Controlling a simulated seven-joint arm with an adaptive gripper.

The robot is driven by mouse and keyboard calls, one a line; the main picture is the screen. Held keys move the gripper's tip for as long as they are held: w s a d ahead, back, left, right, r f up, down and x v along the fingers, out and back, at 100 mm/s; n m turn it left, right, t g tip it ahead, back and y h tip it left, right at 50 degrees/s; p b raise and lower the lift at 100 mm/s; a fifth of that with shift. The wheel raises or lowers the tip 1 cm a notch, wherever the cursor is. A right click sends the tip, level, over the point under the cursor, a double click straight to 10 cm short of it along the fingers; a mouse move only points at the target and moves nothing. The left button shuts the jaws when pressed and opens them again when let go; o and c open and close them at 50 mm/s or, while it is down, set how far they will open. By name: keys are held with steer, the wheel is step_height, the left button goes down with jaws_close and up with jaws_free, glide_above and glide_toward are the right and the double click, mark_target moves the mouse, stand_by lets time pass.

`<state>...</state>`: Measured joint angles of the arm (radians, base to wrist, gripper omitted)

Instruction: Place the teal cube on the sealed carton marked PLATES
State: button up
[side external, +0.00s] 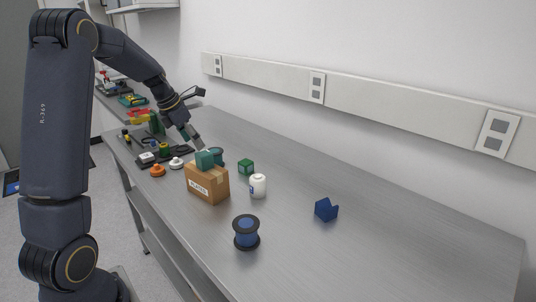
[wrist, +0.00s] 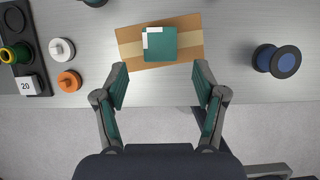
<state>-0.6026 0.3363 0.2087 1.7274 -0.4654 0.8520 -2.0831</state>
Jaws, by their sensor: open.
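The brown carton marked PLATES (side external: 208,187) stands closed on the steel bench; its taped top (wrist: 187,50) shows in the wrist view. The teal cube (side external: 205,160) rests on top of the carton. In the wrist view the teal cube (wrist: 162,45) lies within the carton's top outline, near its middle, with white marks at one corner. My gripper (wrist: 160,78) is open and empty, its fingers apart on either side of the view and clear of the cube. In the side view my gripper (side external: 194,137) is above and behind the carton, partly blurred by small size.
A black-and-blue spool (side external: 246,233) stands in front of the carton. A white jar (side external: 258,187) and a green cube (side external: 246,167) stand to its right. A blue block (side external: 326,209) lies farther right. Orange (side external: 157,170) and white (side external: 176,162) knobbed pieces sit left. The right bench is clear.

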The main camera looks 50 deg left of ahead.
steer(key=s+d+r+m, duration=0.3)
steer(key=d+r+m, duration=0.1)
steer(key=d+m, duration=0.35)
steer(key=s+d+r+m, duration=0.2)
steer(key=d+r+m, duration=0.2)
steer(key=d+m, duration=0.4)
steer(key=s+d+f+m+t, duration=0.1)
steer(key=s+d+f+m, duration=0.1)
steer(key=s+d+m, duration=1)
steer(key=m, duration=0.8)
steer(key=shift+s+d+f, duration=0.15)
steer(key=shift+s+d, duration=0.15)
steer(key=shift+d, duration=0.1)
